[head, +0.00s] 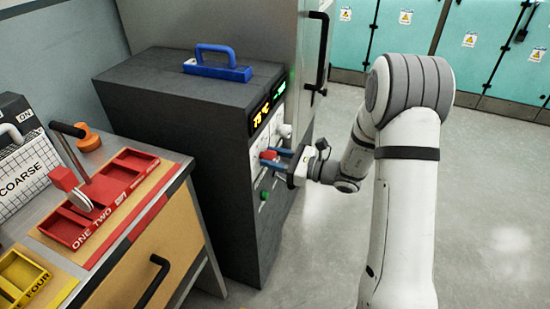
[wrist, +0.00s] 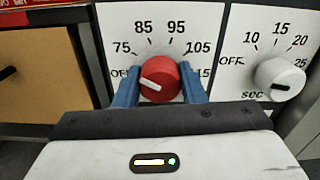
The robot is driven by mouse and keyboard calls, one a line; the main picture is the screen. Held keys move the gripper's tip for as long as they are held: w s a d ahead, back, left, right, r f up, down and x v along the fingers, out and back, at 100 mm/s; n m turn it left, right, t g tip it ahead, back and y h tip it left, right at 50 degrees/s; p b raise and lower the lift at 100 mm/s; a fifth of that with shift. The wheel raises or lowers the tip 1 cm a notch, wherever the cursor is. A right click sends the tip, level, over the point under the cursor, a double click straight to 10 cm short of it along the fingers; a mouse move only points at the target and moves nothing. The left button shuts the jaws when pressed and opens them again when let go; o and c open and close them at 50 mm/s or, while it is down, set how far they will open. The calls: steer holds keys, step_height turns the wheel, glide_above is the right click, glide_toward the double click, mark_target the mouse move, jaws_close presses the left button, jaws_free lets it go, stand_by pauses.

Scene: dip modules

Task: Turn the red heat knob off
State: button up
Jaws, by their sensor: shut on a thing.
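The red heat knob (wrist: 158,78) sits on a white dial plate marked OFF, 75, 85, 95, 105 and 115 in the wrist view. Its white pointer mark lies toward the left, near the OFF label. My gripper (wrist: 160,92) has its blue fingers on both sides of the knob, shut on it. In the head view the red knob (head: 268,155) shows between the fingers of my gripper (head: 272,157) on the front of the dark grey machine (head: 180,150).
A white seconds knob (wrist: 280,78) is right of the red knob. A green button (head: 264,195) is below. A blue handle (head: 217,65) lies on the machine's top. A bench with a red tray (head: 140,163) stands at left; open floor lies right.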

steer(key=shift+d, duration=0.1)
steer(key=shift+s+f, duration=0.1)
steer(key=shift+n+b, duration=0.3)
steer(key=shift+b, duration=0.15)
steer(key=n+b, duration=0.4)
steer(key=b, duration=0.1)
steer(key=shift+f, duration=0.2)
steer(key=n+b, duration=0.1)
steer(key=b, duration=0.1)
steer(key=n+b, duration=0.2)
steer(key=shift+s+a+r, duration=0.1)
steer(key=shift+a+r, duration=0.1)
steer(key=shift+r+n+b, duration=0.1)
steer(key=shift+n+b, duration=0.2)
steer(key=o, duration=1)
